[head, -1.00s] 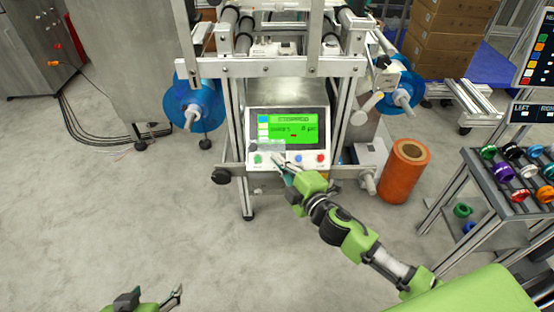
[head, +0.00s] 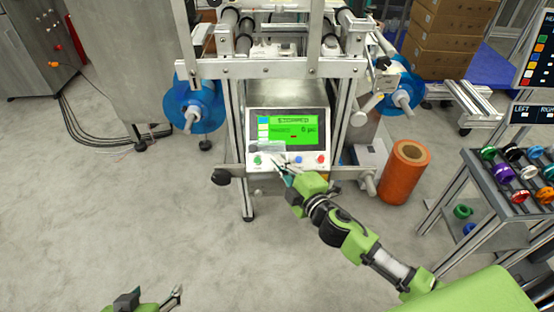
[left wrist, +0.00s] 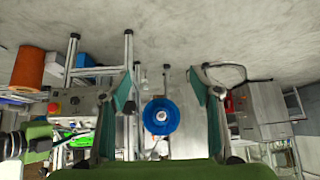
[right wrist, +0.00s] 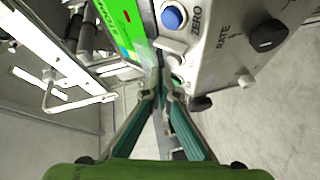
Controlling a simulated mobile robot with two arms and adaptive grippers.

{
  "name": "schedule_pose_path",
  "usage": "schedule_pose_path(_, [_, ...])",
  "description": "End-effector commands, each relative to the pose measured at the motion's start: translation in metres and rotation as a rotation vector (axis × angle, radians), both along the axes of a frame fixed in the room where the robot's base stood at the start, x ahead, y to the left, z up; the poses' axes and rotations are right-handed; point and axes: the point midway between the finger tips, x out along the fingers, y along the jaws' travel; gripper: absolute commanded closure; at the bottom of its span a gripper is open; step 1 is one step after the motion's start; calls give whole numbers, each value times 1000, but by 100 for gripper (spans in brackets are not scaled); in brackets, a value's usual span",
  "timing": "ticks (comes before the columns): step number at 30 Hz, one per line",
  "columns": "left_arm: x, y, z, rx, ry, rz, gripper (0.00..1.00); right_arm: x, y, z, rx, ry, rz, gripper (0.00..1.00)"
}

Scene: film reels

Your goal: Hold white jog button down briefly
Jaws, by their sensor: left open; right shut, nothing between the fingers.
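The control panel (head: 313,169) sits on the machine's front below a lit green display (head: 293,131). Its button row shows green (head: 258,160), blue (head: 305,160) and red (head: 321,160) buttons. My left gripper (head: 157,296) is open and empty, low at the left.
Blue film reels (head: 198,106) flank the machine frame. An orange roll (head: 405,172) stands on the floor to its right. A rack of coloured spools (head: 503,172) is at the far right. Black knobs (right wrist: 268,35) stick out from the panel.

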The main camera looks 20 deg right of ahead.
Motion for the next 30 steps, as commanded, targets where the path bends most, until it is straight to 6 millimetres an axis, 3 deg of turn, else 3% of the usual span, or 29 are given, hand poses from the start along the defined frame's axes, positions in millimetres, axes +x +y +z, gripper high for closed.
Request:
schedule_pose_path(17, [1, 0, 0, -1, -5, 0, 43, 1, 0, -1, 0, 0, 0, 100])
schedule_pose_path(30, [16, -5, 11, -17, -82, -5, 43, 6, -2, -6, 1, 0, 0, 100])
